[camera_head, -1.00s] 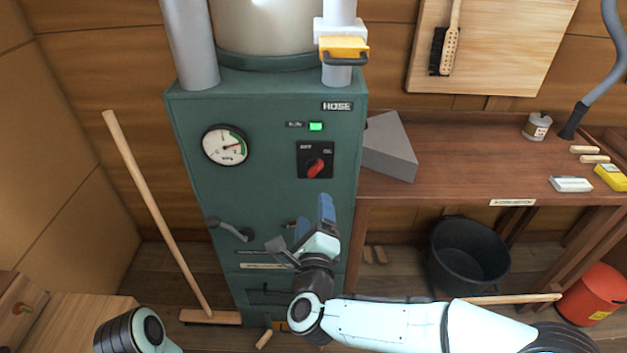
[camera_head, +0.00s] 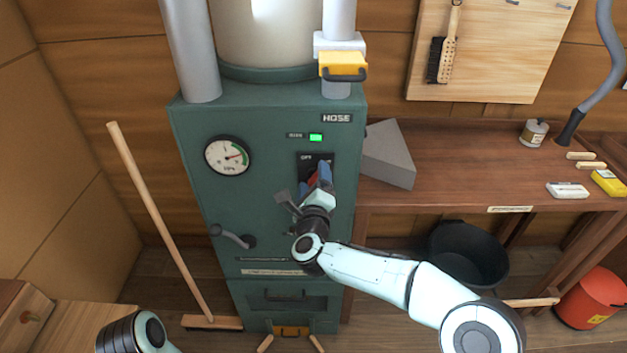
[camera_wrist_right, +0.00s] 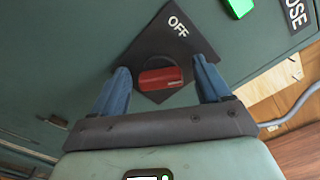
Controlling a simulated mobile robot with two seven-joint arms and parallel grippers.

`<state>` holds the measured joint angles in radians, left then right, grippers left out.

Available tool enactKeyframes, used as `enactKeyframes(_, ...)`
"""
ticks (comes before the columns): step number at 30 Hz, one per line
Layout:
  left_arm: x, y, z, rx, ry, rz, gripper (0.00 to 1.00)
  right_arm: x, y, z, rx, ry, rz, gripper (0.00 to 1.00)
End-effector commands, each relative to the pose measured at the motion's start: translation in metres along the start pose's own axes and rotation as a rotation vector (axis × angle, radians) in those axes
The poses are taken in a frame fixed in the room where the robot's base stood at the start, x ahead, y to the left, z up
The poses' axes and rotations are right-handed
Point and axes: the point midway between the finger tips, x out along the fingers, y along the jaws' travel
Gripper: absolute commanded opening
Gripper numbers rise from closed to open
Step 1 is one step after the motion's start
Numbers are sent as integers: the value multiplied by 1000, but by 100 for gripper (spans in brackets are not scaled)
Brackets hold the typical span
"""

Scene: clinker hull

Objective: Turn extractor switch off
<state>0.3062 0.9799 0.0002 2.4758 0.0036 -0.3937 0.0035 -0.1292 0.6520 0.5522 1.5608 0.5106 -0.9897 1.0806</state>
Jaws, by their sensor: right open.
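The extractor switch is a red knob (camera_wrist_right: 161,78) on a black plate (camera_wrist_right: 180,42) marked OFF, on the front of the green cabinet (camera_head: 210,120). In the head view the knob (camera_head: 313,180) is partly hidden by my right gripper (camera_head: 319,178). In the right wrist view that gripper (camera_wrist_right: 162,88) is open, with one blue finger on each side of the knob. I cannot tell whether the fingers touch it. A green lamp (camera_head: 316,138) above the plate is lit. My left arm shows at the bottom left, but its gripper is out of view.
A gauge (camera_head: 228,156) and a grey lever (camera_head: 232,238) are left of the switch. A broom (camera_head: 160,220) leans left of the cabinet. A wooden bench (camera_head: 450,170) with a grey wedge block (camera_head: 388,157) stands at the right, with a black bucket (camera_head: 468,255) below.

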Motion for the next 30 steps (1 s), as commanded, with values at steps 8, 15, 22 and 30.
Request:
enactKeyframes(8, 0, 0, 0, 0, 0, 0, 74, 0, 0, 0, 0, 0, 0, 60)
enactKeyframes(15, 0, 0, 0, 0, 0, 0, 74, 0, 0, 0, -1, 0, 0, 20)
enactKeyframes(22, 1, 0, 0, 0, 2, 0, 74, 0, 0, 0, -36, 0, -1, 21)
enactKeyframes(30, 4, -1, -2, 0, 6, 1, 74, 0, 1, 0, -194, -1, -2, 21)
